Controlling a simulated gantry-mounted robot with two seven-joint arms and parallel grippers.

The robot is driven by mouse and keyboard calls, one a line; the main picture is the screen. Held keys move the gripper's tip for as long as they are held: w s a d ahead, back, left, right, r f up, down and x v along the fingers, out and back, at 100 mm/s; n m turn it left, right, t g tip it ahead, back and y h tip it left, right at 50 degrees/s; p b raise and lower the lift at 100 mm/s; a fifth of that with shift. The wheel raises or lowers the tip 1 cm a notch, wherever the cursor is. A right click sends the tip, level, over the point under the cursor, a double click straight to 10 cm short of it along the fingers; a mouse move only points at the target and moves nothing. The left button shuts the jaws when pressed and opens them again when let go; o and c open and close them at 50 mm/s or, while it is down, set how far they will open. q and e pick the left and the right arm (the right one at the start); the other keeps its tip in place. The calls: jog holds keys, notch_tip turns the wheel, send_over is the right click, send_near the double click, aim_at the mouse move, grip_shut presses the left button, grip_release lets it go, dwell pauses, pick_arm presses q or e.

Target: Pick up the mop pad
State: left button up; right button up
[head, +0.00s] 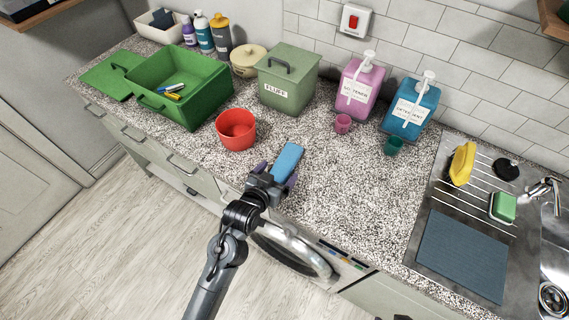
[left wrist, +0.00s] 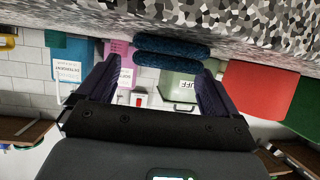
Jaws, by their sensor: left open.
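The mop pad (head: 288,160) is a light blue, oblong pad on the speckled counter, near its front edge and right of the red bucket. My left gripper (head: 274,175) is open at the pad's near end, its dark purple fingers to either side. In the left wrist view the mop pad (left wrist: 172,60) shows as two dark blue fuzzy strips lying across the gap, at or just beyond the fingertips of the left gripper (left wrist: 160,70). I cannot tell whether the fingers touch it.
A red bucket (head: 236,130) stands left of the pad, with a green open toolbox (head: 210,105) beyond. A green lidded FLUFF bin (head: 285,90), pink dispenser (head: 358,95) and blue dispenser (head: 412,110) line the wall. The counter (head: 360,200) right of the pad is clear up to the sink.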

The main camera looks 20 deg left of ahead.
aim_at(283, 165)
pick_arm(q)
jog(key=shift+p+x, duration=0.45)
jog(key=shift+x, duration=1.7)
jog(key=shift+w+r, duration=0.1)
jog(key=shift+c, duration=0.2)
jog(key=c, duration=1.1)
jog(key=shift+o, duration=0.2)
jog(key=shift+r, duration=0.2)
